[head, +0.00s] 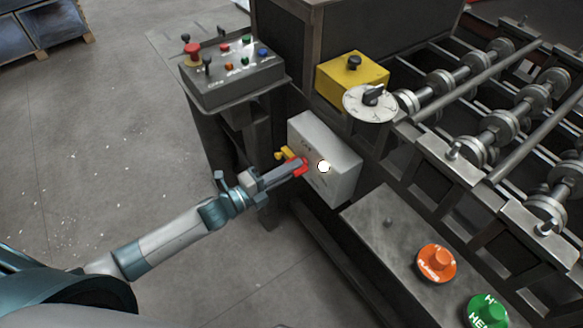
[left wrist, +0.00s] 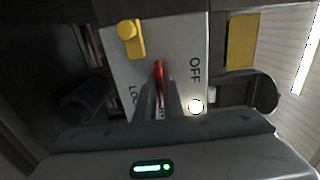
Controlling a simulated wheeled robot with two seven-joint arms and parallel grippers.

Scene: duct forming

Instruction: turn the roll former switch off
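The roll former switch is a grey-white box (head: 332,158) on the machine's side, with a red handle (head: 301,167) on its face. In the left wrist view the red handle (left wrist: 158,70) points up the picture, between the word OFF on the right and a partly hidden label on the left. My left gripper (head: 296,169) is at the box. Its fingers (left wrist: 159,88) are close together on either side of the red handle and look shut on it; they hide its lower part. My right gripper is not in view.
A yellow knob (left wrist: 130,40) sits on the box beside the handle. A control panel (head: 232,80) with several buttons stands at upper left. A yellow box with a dial (head: 370,103) is above. Orange (head: 436,263) and green (head: 488,311) buttons are at lower right. Rollers (head: 495,128) lie right.

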